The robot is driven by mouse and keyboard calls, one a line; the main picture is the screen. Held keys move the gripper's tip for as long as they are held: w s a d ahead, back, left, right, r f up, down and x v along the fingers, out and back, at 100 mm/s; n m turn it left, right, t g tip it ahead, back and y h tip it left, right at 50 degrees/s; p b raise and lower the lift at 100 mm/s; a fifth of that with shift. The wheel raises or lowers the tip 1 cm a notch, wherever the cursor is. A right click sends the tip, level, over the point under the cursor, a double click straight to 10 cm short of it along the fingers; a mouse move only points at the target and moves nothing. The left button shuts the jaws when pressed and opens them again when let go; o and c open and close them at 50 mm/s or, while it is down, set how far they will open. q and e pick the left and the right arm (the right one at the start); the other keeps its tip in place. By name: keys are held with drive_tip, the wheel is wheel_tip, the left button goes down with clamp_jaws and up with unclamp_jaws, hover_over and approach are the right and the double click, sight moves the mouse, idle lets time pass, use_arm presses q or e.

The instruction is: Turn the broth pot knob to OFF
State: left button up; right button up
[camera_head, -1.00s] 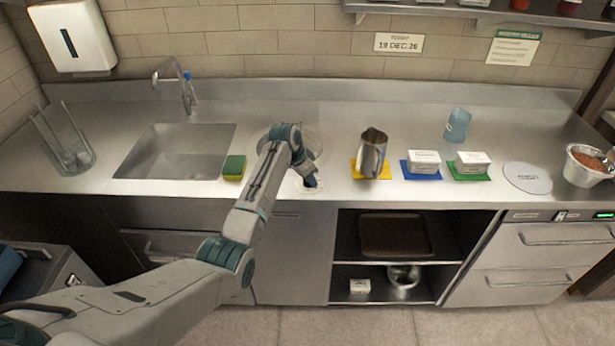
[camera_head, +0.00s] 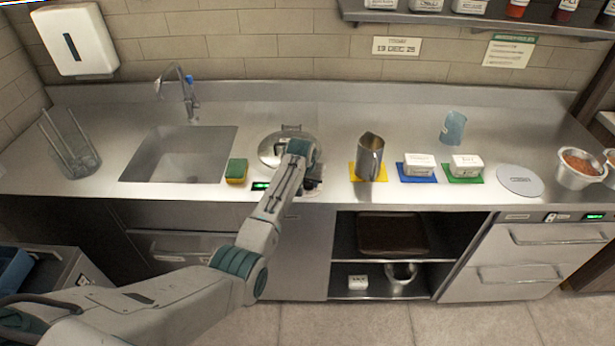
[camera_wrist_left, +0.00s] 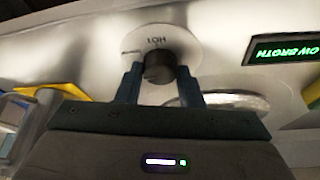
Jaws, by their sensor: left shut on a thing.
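The broth pot knob (camera_wrist_left: 158,68) is a dark round knob on a pale round dial plate (camera_wrist_left: 150,40) in the left wrist view. Printed letters on the plate appear rotated in that view. My left gripper (camera_wrist_left: 160,82) has its two fingers on either side of the knob and is shut on it. In the head view my left gripper (camera_head: 312,184) is at the counter's front edge and hides the knob. The broth pot lid (camera_head: 276,150) lies just behind it. My right gripper is not visible.
A sponge (camera_head: 236,170) and the sink (camera_head: 180,155) are to the left. A metal pitcher (camera_head: 369,157) on a yellow mat stands close to the right. Two white tubs (camera_head: 419,164) (camera_head: 466,165) stand farther right. The counter's front strip is mostly clear.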

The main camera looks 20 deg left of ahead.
use_arm(q)
drive_tip(key=shift+d+r+n+y, duration=0.1)
drive_tip(key=shift+n+y, duration=0.2)
drive_tip(key=shift+n, duration=0.6)
drive_tip(key=shift+n+y, duration=0.4)
drive_tip(key=shift+n, duration=0.5)
drive_tip(key=n, duration=0.1)
drive_tip(key=n+y+b, duration=0.1)
drive_tip(key=n, duration=0.1)
drive_tip(key=shift+w+d+f+n+g, duration=0.1)
drive_tip(key=shift+f+n+g, duration=0.1)
drive_tip(key=shift+n+g, duration=0.15)
drive_tip(key=n+b, duration=0.2)
drive_tip(key=n+g+y+b, duration=0.1)
drive_tip(key=n+b, duration=0.1)
drive_tip(key=shift+w+d+f+n+g, duration=0.1)
drive_tip(key=shift+w+n+g, duration=0.05)
drive_tip(key=shift+n+g, duration=0.1)
drive_tip(key=shift+n+g+y+b, duration=0.4)
drive_tip(key=shift+n+b, duration=0.75)
drive_tip(key=shift+n, duration=0.05)
drive_tip(key=shift+r+n+g+b, duration=0.2)
drive_tip(key=shift+n+g+b, duration=0.3)
drive_tip(key=shift+n+b, duration=0.6)
drive_tip(key=o, duration=1)
drive_tip(key=shift+c, duration=0.2)
